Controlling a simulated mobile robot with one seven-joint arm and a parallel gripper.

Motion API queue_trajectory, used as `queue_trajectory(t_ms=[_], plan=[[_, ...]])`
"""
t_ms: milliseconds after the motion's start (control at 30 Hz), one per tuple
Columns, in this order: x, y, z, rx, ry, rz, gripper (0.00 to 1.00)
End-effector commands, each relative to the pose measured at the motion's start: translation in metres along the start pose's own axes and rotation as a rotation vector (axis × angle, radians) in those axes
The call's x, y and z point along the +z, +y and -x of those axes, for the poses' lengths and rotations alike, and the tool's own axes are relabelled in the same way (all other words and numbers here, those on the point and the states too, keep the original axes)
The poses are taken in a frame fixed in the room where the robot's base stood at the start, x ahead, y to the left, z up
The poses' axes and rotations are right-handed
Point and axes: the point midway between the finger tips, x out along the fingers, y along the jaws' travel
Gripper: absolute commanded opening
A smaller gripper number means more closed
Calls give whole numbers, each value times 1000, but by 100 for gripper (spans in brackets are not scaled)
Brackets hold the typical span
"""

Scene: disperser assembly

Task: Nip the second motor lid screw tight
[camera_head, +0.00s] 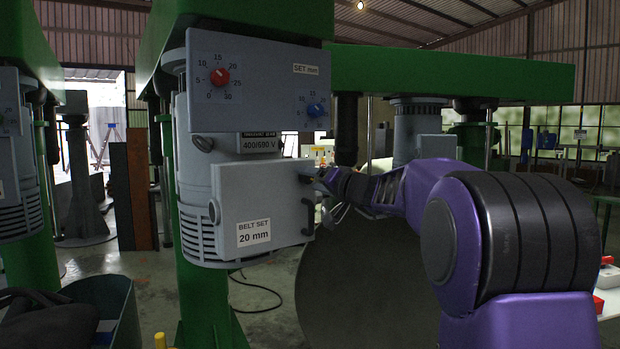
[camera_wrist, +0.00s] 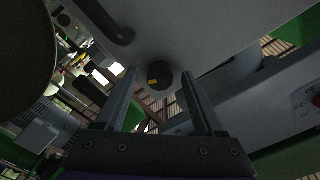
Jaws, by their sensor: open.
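The grey motor lid (camera_head: 262,208), labelled "BELT SET 20 mm", sits closed against the motor body in the head view. Its underside and side face (camera_wrist: 185,35) fill the upper part of the wrist view. A dark round screw head (camera_wrist: 160,75) with a small yellow mark shows by the lid's edge. My gripper (camera_wrist: 159,82) is open, with one finger on each side of the screw head; I cannot tell whether they touch it. In the head view my gripper (camera_head: 322,178) is at the lid's right edge, where the screw is hard to make out.
A black handle (camera_head: 308,216) stands out from the lid just below my gripper. Above is a grey control panel (camera_head: 258,82) with red and blue knobs. A large dark disc (camera_head: 365,285) is below my arm. A green bin (camera_head: 115,305) stands at lower left.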

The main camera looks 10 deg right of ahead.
Motion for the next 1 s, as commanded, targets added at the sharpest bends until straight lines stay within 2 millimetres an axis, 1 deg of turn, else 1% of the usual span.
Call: queue_trajectory(t_ms=[133,167,200,267,300,367,400,533,833,1000], plan=[[0,0,0,0,0,0,70],[0,0,0,0,0,-1,67],[0,0,0,0,0,-1,60],[0,0,0,0,0,-1,49],[0,0,0,0,0,-1,42],[0,0,0,0,0,-1,31],[0,0,0,0,0,-1,24],[0,0,0,0,0,-1,0],[0,0,0,0,1,-15,0],[1,1,0,-1,2,-72,0]])
